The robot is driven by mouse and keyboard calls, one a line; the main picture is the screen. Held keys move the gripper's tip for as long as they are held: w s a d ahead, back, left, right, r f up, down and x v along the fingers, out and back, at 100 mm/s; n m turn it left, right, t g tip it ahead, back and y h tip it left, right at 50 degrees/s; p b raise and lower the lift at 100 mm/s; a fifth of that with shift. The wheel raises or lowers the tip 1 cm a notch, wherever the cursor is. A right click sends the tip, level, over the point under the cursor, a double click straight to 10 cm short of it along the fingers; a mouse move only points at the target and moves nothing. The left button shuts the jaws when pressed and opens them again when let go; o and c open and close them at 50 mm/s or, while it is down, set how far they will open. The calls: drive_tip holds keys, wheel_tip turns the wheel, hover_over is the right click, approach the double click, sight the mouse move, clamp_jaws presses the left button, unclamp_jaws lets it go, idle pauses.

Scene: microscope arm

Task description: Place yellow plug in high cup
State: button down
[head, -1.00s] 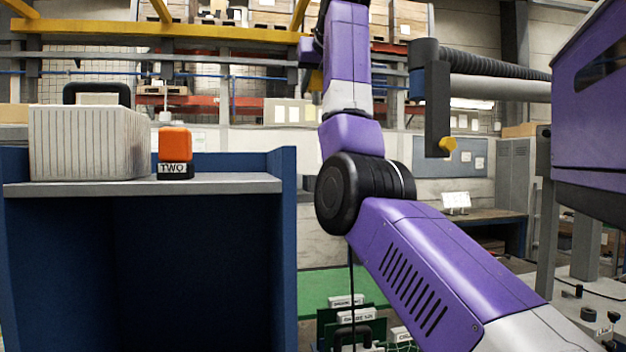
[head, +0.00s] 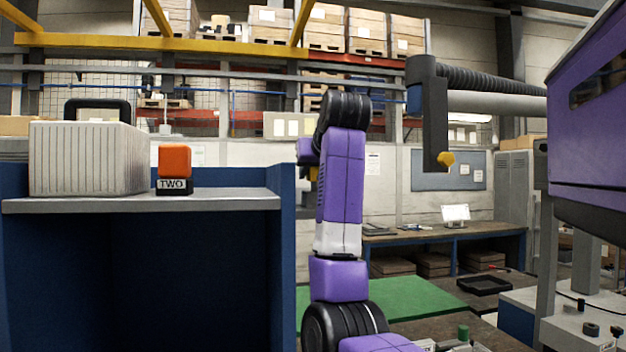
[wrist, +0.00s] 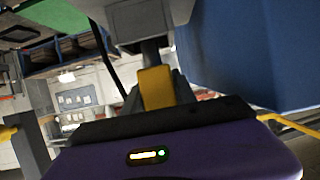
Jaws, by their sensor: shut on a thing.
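In the wrist view my gripper (wrist: 158,78) is shut on the yellow plug (wrist: 156,90), which shows as a yellow block between dark grey fingers. In the head view my arm rises in the middle and its end is mostly hidden behind the purple link. A small yellow patch (head: 313,173) shows at the left edge of that link; I cannot tell for sure that it is the plug. I cannot make out the high cup in either view.
A blue cabinet (head: 289,240) stands left of my arm. Its grey top (head: 235,201) bears a ribbed pale case (head: 88,158) and an orange block (head: 174,161) labelled TWO. A grey hanging arm (head: 434,120) with a yellow knob is at right.

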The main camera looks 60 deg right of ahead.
drive_tip(key=shift+f, duration=1)
drive_tip(key=shift+f, duration=0.1)
drive_tip(key=shift+f, duration=0.1)
drive_tip(key=c, duration=1)
unclamp_jaws()
